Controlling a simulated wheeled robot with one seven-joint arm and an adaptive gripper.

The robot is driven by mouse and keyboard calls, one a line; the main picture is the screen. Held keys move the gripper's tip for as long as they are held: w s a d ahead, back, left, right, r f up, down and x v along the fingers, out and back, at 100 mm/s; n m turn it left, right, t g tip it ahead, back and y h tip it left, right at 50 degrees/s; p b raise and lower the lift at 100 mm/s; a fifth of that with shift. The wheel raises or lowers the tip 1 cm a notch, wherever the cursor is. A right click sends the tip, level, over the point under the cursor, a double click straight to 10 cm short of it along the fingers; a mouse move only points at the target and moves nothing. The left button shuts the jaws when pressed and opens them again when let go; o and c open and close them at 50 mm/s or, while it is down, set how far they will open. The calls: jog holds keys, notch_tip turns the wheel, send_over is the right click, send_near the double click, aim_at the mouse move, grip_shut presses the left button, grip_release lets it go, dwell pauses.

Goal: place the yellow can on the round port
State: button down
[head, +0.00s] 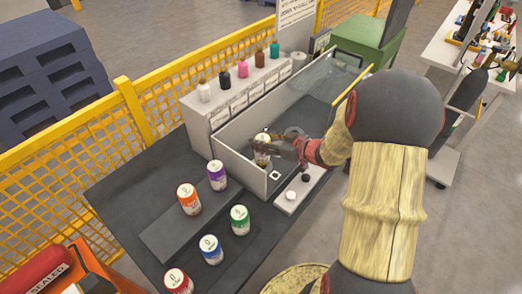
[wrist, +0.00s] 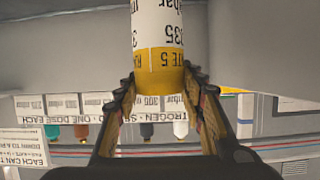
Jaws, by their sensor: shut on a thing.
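The yellow can (wrist: 158,57) is white with printed text and a yellow band at one end. In the wrist view it stands between the two fingers of my gripper (wrist: 161,88), which are closed on its sides. In the head view the can (head: 262,150) is over the open bay of the pale cabinet, with my gripper (head: 276,146) reaching to it from the right. I cannot tell whether the can touches anything below. I cannot make out the round port in either view; the can, gripper and bay wall may hide it.
Cans with orange (head: 189,198), purple (head: 217,175), green (head: 240,219), blue (head: 209,249) and red (head: 178,281) bands stand on the dark table (head: 125,190). Small bottles line the cabinet's top (head: 205,103).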

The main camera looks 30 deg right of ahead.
aim_at(260, 159)
jog(key=shift+w+f+b, duration=0.2)
jog(key=shift+f+b, duration=0.1)
jog(key=shift+f, duration=0.4)
jog(key=shift+w+f+b, duration=0.25)
jog(key=shift+f, duration=0.5)
jog(key=shift+w+f+b, duration=0.2)
jog(key=shift+f+b, duration=0.1)
jog(key=shift+f, duration=0.4)
jog(key=shift+f, duration=0.15)
jog(key=c, duration=1.2)
grip_release()
jog(key=shift+o, duration=0.5)
